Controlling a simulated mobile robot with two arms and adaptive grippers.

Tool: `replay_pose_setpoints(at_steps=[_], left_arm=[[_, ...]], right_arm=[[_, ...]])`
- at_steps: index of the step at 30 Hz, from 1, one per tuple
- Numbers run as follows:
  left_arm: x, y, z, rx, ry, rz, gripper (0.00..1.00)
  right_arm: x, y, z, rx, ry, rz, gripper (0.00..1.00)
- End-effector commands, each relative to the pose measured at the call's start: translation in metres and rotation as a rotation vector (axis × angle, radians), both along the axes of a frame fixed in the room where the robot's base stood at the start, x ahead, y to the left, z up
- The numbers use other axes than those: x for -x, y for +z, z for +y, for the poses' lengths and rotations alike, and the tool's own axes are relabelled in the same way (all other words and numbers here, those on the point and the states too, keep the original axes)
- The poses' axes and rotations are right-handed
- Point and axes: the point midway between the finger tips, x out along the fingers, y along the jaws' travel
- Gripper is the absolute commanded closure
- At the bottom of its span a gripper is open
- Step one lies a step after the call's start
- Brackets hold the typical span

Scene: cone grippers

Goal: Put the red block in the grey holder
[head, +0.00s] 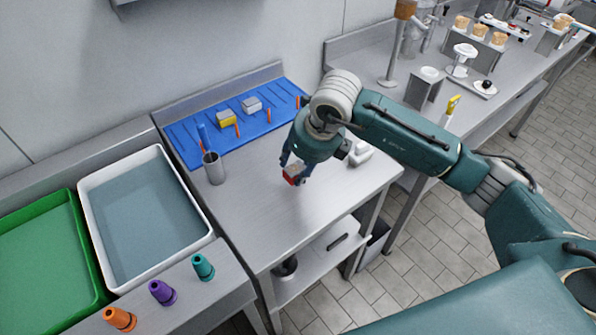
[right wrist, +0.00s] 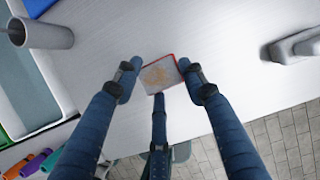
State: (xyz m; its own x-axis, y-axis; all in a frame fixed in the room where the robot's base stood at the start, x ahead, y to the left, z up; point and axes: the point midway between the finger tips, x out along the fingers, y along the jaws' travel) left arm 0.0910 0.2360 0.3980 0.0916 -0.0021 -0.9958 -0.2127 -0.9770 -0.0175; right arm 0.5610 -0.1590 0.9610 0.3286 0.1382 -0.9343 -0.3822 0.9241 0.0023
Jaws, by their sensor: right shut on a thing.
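The red block (head: 292,179) is between the fingers of my right gripper (head: 297,172), above the bare part of the metal table. In the right wrist view the block (right wrist: 162,73) shows a pale, brown-marked top with red edges, and the blue fingers (right wrist: 160,82) press on its sides. A pale grey holder-like piece (head: 360,154) is on the table to the right of the gripper, partly behind my arm. It also shows at the right in the right wrist view (right wrist: 296,46). I cannot tell the block's exact height. My left gripper is not in view.
A blue mat (head: 190,150) at the back bears a yellow block (head: 227,118), a grey block (head: 252,105) and small orange pieces. A grey cup (head: 214,168) with a blue stick stands left. White (head: 205,232) and green trays and three cones are further left. The table front is clear.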

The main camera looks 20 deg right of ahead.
Motion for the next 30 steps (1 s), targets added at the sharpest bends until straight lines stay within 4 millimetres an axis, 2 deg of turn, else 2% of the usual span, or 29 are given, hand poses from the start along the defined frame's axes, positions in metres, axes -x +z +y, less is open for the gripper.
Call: replay_pose_setpoints(at_steps=[3,6,17,18,21,30], left_arm=[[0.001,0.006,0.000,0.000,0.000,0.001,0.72],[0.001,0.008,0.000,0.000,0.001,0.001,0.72],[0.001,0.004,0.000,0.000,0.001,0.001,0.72],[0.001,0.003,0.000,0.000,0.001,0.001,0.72],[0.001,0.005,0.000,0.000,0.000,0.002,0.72],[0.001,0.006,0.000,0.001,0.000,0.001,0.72]], right_arm=[[0.001,-0.019,0.000,0.000,-0.002,0.005,0.87],[0.001,-0.028,0.000,-0.001,-0.002,0.002,0.87],[0.000,-0.034,0.000,0.000,0.000,0.000,0.87],[0.000,-0.034,0.000,0.000,0.000,0.001,0.57],[0.000,-0.033,0.000,0.000,-0.001,0.001,0.40],[0.000,-0.032,0.000,0.000,-0.001,0.001,0.40]])
